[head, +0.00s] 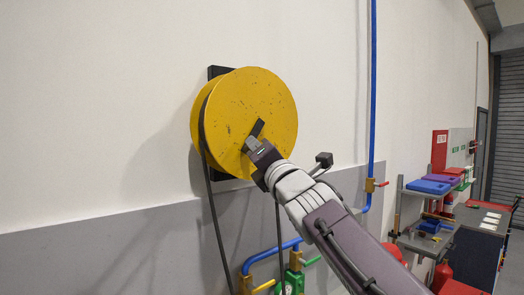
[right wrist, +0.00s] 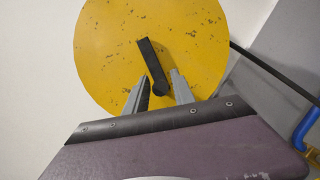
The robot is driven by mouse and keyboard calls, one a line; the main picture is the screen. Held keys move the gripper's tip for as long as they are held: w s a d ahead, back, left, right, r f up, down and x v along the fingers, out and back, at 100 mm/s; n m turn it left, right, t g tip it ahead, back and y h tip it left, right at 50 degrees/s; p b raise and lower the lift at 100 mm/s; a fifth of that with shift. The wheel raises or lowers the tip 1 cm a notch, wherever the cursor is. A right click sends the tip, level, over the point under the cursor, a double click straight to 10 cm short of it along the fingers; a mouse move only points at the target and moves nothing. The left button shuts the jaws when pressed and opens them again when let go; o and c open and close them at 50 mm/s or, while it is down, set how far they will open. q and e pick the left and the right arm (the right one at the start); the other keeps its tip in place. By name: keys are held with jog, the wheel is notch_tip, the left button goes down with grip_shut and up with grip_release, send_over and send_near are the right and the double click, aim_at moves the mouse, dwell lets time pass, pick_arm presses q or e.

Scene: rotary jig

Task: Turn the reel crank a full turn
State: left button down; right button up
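The yellow round reel (head: 275,95) is mounted on the wall in the head view, and its disc face fills the upper middle of the right wrist view (right wrist: 110,60). Its black crank (head: 258,127) points up from the gripper in the head view; in the right wrist view the crank (right wrist: 150,60) runs from upper left to a rounded lower end. My right gripper (head: 250,145) is at that lower end. In the right wrist view its fingers (right wrist: 160,82) stand on either side of the end, with a narrow gap visible. My left gripper is not in view.
A black cable hangs from the reel. A vertical blue pipe (head: 372,80) and a lower blue pipe (head: 268,256) with valves run along the wall. A workbench (head: 425,238) with blue and purple bins stands at the right. The wall left of the reel is clear.

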jog(key=shift+o, duration=0.2)
jog(key=shift+w+a+f, duration=0.1)
jog(key=shift+w+a, duration=0.3)
jog(key=shift+a, duration=0.1)
pick_arm(q)
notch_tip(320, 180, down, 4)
jog(key=b, duration=0.4)
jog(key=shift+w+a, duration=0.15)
pick_arm(e)
jog(key=v, duration=0.9)
